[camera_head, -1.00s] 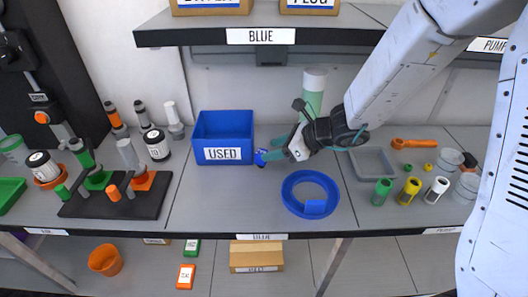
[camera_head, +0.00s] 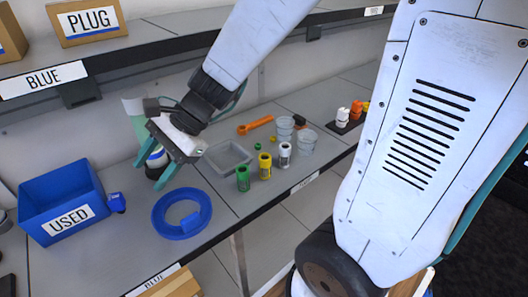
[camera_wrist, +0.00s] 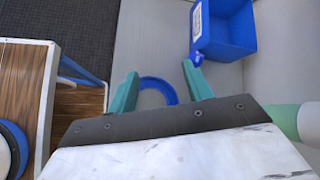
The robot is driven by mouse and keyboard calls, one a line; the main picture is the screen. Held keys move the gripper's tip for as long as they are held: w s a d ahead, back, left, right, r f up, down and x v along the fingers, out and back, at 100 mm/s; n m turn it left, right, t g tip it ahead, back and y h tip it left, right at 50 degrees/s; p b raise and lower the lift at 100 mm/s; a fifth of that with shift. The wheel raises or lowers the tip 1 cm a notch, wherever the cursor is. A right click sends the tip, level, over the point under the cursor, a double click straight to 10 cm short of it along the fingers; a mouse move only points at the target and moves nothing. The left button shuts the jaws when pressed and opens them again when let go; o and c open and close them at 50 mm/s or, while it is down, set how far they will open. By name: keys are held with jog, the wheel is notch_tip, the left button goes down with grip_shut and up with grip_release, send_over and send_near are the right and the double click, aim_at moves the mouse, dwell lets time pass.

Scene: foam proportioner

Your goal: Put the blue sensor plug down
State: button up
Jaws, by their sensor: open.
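The blue sensor plug (camera_head: 116,202) lies on the grey worktop, close beside the right side of the blue USED bin (camera_head: 62,198). In the wrist view the small blue plug (camera_wrist: 197,58) shows by the corner of the bin (camera_wrist: 228,30), near the right fingertip. My gripper (camera_head: 150,176) is open and empty, its teal fingers apart, to the right of the plug and clear of it. In the wrist view my gripper (camera_wrist: 160,70) has bare worktop between its fingertips.
A blue ring tray (camera_head: 157,222) lies right of the plug. A grey tray (camera_head: 214,165) and green, yellow and white cylinders (camera_head: 265,166) stand farther right. A shelf (camera_head: 150,58) runs above. A pale green and white cylinder (camera_head: 135,118) stands behind my gripper.

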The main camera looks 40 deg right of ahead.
jog(key=s+d+r+n+g+h, duration=0.1)
jog(key=s+d+r+n+h, duration=0.2)
jog(key=s+d+n, duration=0.3)
jog(key=s+n+h, duration=0.1)
jog(key=s+n, duration=0.2)
jog(key=s, duration=0.1)
jog(key=shift+s+d+r, duration=0.35)
jog(key=shift+r, duration=0.05)
jog(key=shift+o, duration=0.5)
jog(key=s+d+r+n+h, duration=0.2)
jog(key=s+d+n+h, duration=0.3)
jog(key=d, duration=0.3)
jog(key=shift+s+d+t, duration=0.25)
jog(key=shift+s+t, duration=0.05)
jog(key=shift+s, duration=0.25)
jog(key=shift+f, duration=0.1)
